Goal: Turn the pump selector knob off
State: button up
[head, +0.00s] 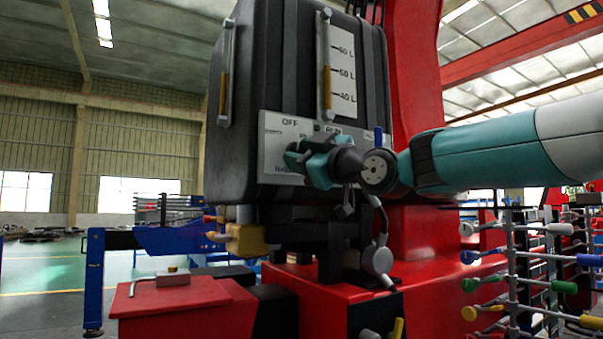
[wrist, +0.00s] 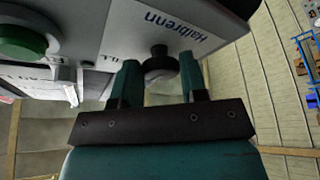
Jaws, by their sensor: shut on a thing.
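The pump selector knob (wrist: 160,64) is a small black round knob on the grey control panel (wrist: 222,14). It sits between the two teal fingers of my gripper (wrist: 159,82) in the wrist view. My gripper is shut on the knob. In the head view my gripper (head: 302,157) reaches in from the right against the panel (head: 272,125), below the OFF label, and hides the knob. The RUN label is partly visible to the right. Which way the knob points is too unclear to tell.
A green round button (wrist: 24,40) and a pale lever (wrist: 71,92) are on the panel in the wrist view. The panel is on a black tank (head: 255,60) with level gauges. A red column (head: 415,50) stands behind my arm. A lever rack (head: 512,260) is at the right.

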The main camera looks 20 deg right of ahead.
jog(key=shift+r+n+y+b, duration=0.1)
jog(key=shift+n+y+b, duration=0.2)
jog(key=shift+n, duration=0.3)
jog(key=o, duration=0.9)
jog(key=shift+s, duration=0.15)
jog(key=b+v, duration=1.3)
jog(key=v, duration=0.4)
jog(key=shift+s+d+r, duration=0.2)
jog(key=shift+r, duration=0.05)
